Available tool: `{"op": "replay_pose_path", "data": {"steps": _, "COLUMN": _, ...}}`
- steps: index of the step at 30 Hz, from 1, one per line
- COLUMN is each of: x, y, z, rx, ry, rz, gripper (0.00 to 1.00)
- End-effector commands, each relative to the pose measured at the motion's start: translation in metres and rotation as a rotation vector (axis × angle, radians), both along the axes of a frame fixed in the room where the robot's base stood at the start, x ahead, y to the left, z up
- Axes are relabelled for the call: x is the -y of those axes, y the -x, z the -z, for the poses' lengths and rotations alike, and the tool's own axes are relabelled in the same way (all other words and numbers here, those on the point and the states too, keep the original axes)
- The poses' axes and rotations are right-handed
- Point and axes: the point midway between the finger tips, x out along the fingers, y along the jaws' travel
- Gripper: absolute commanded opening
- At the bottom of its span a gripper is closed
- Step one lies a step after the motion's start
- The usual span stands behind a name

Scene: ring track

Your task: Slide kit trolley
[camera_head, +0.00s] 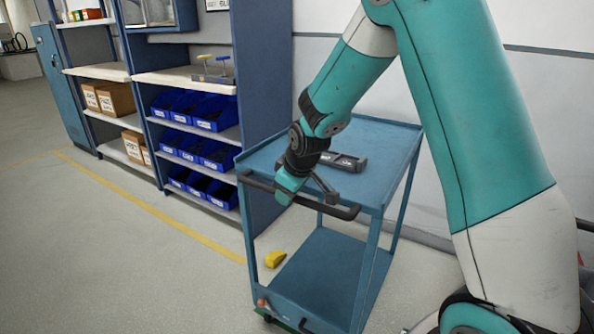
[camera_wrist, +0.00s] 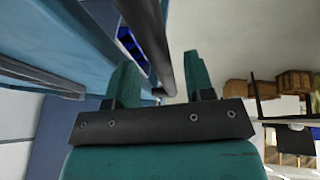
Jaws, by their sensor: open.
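The blue kit trolley (camera_head: 400,140) stands in the middle of the head view, with a flat top and a lower shelf. A dark bar handle (camera_head: 335,210) runs along its near side. A dark grey case (camera_head: 346,162) lies on its top. My gripper (camera_head: 290,192) is at the handle, over the trolley's near edge. In the wrist view my gripper (camera_wrist: 160,72) has its two teal fingers apart, and the dark bar (camera_wrist: 150,35) passes between them. I cannot tell whether the fingers touch the bar.
A yellow wedge (camera_head: 275,259) lies low at the trolley's left side. A shelf rack with blue bins (camera_head: 212,113) and cardboard boxes (camera_head: 112,98) stands behind left. A white wall (camera_head: 480,90) is behind right. Grey floor with a yellow line (camera_head: 150,208) is open at left.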

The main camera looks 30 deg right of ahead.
Motion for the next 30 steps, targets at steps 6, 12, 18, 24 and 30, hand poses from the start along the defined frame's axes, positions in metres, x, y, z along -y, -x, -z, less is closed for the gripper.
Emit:
{"op": "replay_pose_path", "data": {"steps": 6, "x": 0.001, "y": 0.019, "z": -0.044, "rx": 0.006, "ry": 0.001, "rz": 0.001, "gripper": 0.48}}
{"op": "replay_pose_path", "data": {"steps": 12, "x": 0.002, "y": 0.041, "z": -0.092, "rx": 0.005, "ry": 0.001, "rz": 0.002, "gripper": 0.48}}
{"op": "replay_pose_path", "data": {"steps": 18, "x": 0.002, "y": 0.059, "z": -0.129, "rx": 0.004, "ry": 0.001, "rz": 0.001, "gripper": 0.48}}
{"op": "replay_pose_path", "data": {"steps": 24, "x": 0.002, "y": 0.069, "z": -0.148, "rx": 0.000, "ry": 0.000, "rz": 0.001, "gripper": 0.48}}
{"op": "replay_pose_path", "data": {"steps": 30, "x": 0.002, "y": 0.071, "z": -0.150, "rx": -0.002, "ry": 0.000, "rz": 0.001, "gripper": 0.48}}
